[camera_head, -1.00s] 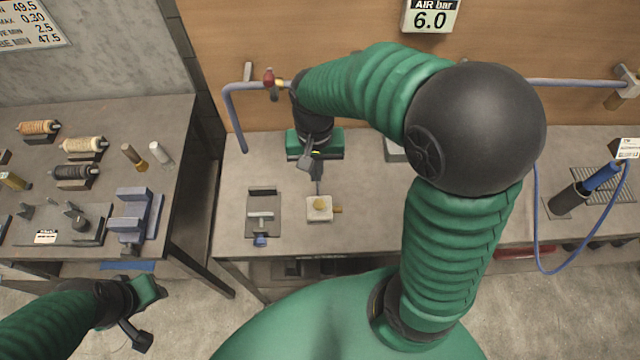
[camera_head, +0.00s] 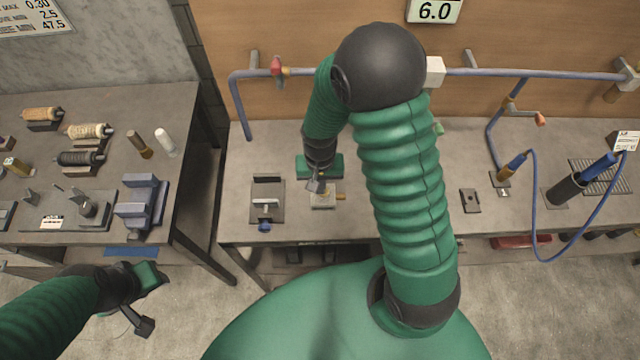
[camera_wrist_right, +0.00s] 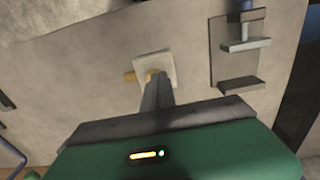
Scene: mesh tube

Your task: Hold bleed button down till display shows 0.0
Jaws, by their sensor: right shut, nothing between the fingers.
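The display (camera_head: 434,11) on the back wall reads 6.0; its top is cut off. A pale square block (camera_head: 323,203) with a brass side fitting sits on the middle bench. My right gripper (camera_head: 318,187) is shut and empty, its fingertips right at the top of this block. In the right wrist view the shut fingers (camera_wrist_right: 156,88) reach the block (camera_wrist_right: 165,66) and mostly hide its yellow button (camera_wrist_right: 150,74). I cannot tell whether the button is pressed. My left gripper (camera_head: 145,300) hangs low at the left, away from the benches; its jaw opening is unclear.
A dark plate with a clamp-like part (camera_head: 267,198) stands just left of the block. A blue pipe (camera_head: 490,72) with a red valve (camera_head: 277,66) runs along the wall. A hose tool (camera_head: 512,165) stands at the right. The left bench (camera_head: 110,110) holds spools and fixtures.

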